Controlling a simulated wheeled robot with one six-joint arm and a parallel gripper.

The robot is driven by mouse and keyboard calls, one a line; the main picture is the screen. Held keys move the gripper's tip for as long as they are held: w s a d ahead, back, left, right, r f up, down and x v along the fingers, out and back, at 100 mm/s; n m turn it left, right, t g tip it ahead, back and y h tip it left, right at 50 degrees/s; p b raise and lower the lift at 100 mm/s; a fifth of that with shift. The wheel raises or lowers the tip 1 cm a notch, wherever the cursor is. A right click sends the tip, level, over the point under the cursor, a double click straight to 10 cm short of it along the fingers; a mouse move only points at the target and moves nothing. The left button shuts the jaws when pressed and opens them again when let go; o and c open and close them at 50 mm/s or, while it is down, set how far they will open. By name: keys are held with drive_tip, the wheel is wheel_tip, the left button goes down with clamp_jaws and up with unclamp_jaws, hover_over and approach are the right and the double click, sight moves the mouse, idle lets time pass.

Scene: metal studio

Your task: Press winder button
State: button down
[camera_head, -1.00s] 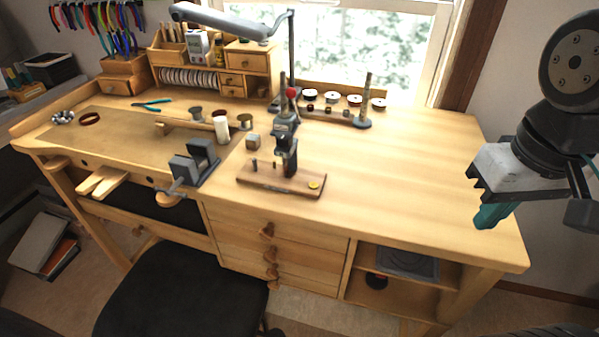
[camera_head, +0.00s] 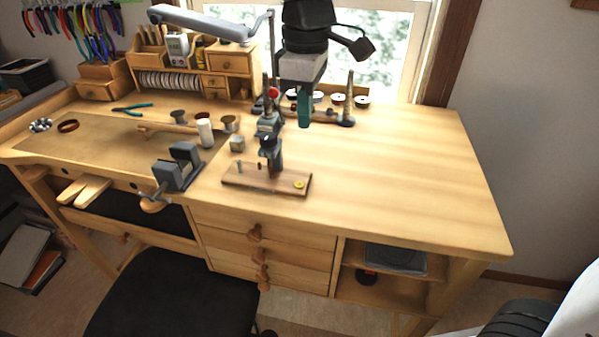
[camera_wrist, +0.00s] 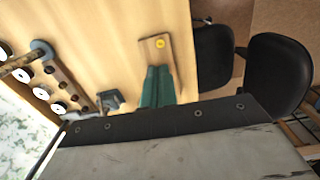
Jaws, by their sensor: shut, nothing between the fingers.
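The winder is a wooden base (camera_head: 240,180) with a dark upright mechanism on the bench, left of centre in the head view. Its yellow round button (camera_head: 299,185) sits at the base's right end. The button (camera_wrist: 160,43) and base (camera_wrist: 148,53) also show in the wrist view, just beyond my fingertips in the picture. My gripper (camera_head: 304,122) has teal fingers pointing down and is shut and empty. It is above the bench, behind and above the button in the head view. In the wrist view the teal fingers (camera_wrist: 157,72) cover part of the base.
A spool rack (camera_head: 347,117) with posts stands at the back by the window. A grey vise (camera_head: 178,168) is at the front edge, left of the winder. A lamp arm (camera_head: 205,24) reaches over the back left. The bench's right side (camera_head: 410,170) is clear. A black chair (camera_head: 165,295) stands in front.

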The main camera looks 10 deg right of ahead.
sight(301, 186)
drive_tip(key=shift+w+a+f, duration=0.1)
drive_tip(key=shift+w+a, duration=0.1)
drive_tip(key=shift+a, duration=0.25)
wheel_tip(301, 186, down, 14)
idle(0.4)
drive_tip(key=shift+s+d+f, duration=0.1)
drive_tip(key=shift+s+f, duration=0.05)
drive_tip(key=shift+f, duration=0.3)
drive_tip(key=shift+s+d+f, duration=0.1)
drive_tip(key=shift+f, duration=0.35)
wheel_tip(301, 186, up, 15)
drive_tip(key=shift+w+a, duration=0.15)
drive_tip(key=shift+w, duration=0.1)
